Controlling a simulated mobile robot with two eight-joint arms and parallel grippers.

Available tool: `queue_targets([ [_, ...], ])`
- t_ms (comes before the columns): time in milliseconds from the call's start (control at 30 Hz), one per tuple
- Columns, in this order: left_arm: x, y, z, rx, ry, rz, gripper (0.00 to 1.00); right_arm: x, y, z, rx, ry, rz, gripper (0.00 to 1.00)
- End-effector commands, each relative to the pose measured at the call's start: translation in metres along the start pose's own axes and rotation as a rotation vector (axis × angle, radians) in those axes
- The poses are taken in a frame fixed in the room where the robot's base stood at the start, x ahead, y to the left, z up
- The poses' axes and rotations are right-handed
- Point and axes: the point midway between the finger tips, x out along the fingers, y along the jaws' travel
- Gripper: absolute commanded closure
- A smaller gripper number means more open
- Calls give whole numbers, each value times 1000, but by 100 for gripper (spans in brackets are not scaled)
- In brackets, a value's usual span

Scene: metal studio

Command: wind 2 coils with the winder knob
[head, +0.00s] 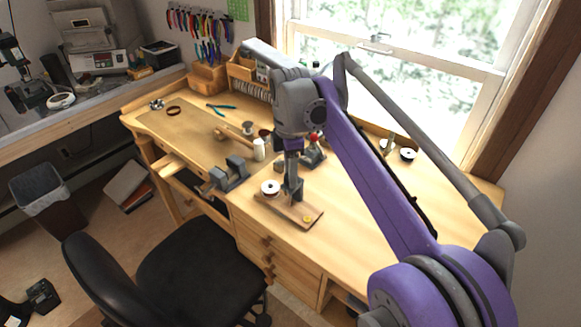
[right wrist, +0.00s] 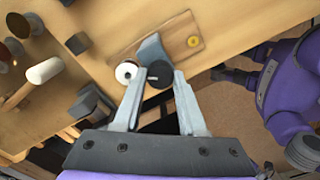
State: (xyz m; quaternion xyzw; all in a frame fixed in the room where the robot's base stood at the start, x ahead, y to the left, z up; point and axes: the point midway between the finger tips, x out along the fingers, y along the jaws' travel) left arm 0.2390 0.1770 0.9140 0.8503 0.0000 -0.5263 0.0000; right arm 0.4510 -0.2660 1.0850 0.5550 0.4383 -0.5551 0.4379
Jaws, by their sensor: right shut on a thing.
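The winder stands on a wooden base board (head: 290,212) with a yellow dot at one end, near the desk's front edge; the board also shows in the right wrist view (right wrist: 178,36). A grey-blue post (right wrist: 152,50) rises from it. A white-rimmed spool (head: 270,187) sits at the post's side and also shows in the right wrist view (right wrist: 127,72). The black winder knob (right wrist: 160,75) is between the fingertips of my right gripper (right wrist: 160,80), which is shut on it. In the head view this gripper (head: 291,178) points down and hides the knob. My left gripper is out of view.
A black chair (head: 195,265) stands in front. The desktop right of the winder is mostly clear.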

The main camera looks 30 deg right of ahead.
Motion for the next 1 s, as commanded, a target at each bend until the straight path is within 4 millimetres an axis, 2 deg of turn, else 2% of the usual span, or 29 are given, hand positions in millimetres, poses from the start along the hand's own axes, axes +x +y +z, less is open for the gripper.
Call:
queue_targets([
  [1000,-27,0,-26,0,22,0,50,-2,1,1,964,0,4,100],
])
